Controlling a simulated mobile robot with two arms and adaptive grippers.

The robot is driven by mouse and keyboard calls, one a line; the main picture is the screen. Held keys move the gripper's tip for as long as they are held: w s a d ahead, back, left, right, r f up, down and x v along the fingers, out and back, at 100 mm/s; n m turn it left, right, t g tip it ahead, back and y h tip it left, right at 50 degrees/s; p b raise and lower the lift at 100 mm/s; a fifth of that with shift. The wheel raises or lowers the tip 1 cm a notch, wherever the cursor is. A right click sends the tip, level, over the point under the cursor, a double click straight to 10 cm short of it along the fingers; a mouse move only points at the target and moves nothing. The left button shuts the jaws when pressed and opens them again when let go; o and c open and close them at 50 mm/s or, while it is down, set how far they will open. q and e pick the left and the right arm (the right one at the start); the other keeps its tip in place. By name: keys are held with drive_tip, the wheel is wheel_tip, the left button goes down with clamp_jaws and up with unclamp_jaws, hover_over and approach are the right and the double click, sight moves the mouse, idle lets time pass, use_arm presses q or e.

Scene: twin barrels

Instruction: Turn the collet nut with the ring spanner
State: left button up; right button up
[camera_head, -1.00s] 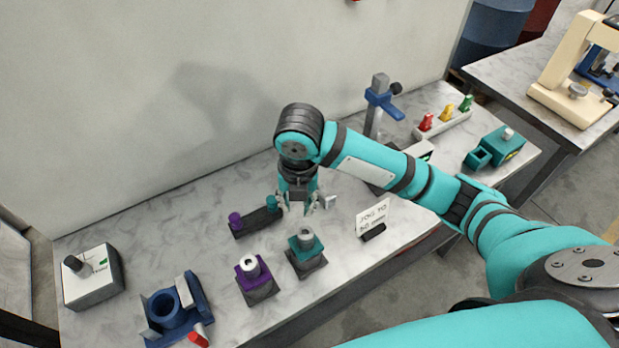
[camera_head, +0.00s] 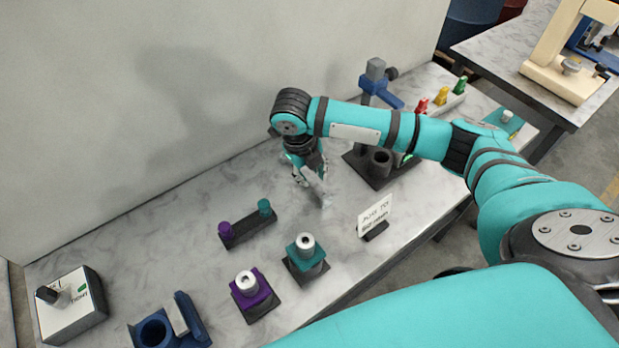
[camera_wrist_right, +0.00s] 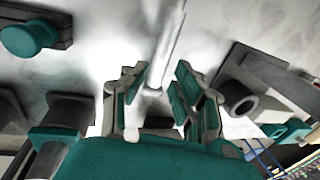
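My right gripper (camera_head: 314,182) points down over the bench behind the sign. In the right wrist view its fingers (camera_wrist_right: 157,98) are apart, with a pale grey bar (camera_wrist_right: 168,45) between them. The bar looks like the spanner's shaft; its ring end is not clear, and gaps show beside it. A silver collet nut (camera_head: 306,241) tops the teal block (camera_head: 306,256). A similar silver nut (camera_head: 246,281) tops the purple block (camera_head: 251,295). Both stand left of and nearer than the gripper. My left gripper is out of view.
A dark rack with purple (camera_head: 225,230) and teal (camera_head: 264,207) knobs lies left of the gripper. A sign (camera_head: 375,215) stands at the front edge. A blue-clamped stand (camera_head: 378,90) is behind right. A switch box (camera_head: 72,308) and blue fixture (camera_head: 168,330) are at left.

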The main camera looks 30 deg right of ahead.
sight(315, 184)
drive_tip(key=shift+s+d+f, duration=0.15)
drive_tip(key=shift+d+f, duration=0.05)
drive_tip(key=shift+f, duration=0.65)
drive_tip(key=f+p, duration=0.1)
drive_tip(key=f, duration=0.2)
drive_tip(key=shift+d+f+p, duration=0.35)
drive_tip(key=shift+d, duration=0.05)
drive_tip(key=shift+w+d+f, duration=0.1)
drive_tip(key=shift+w+f, duration=0.1)
drive_tip(key=shift+f, duration=0.15)
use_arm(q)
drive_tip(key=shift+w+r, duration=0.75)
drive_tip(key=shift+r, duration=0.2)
use_arm(e)
drive_tip(key=shift+f, duration=0.1)
clamp_jaws()
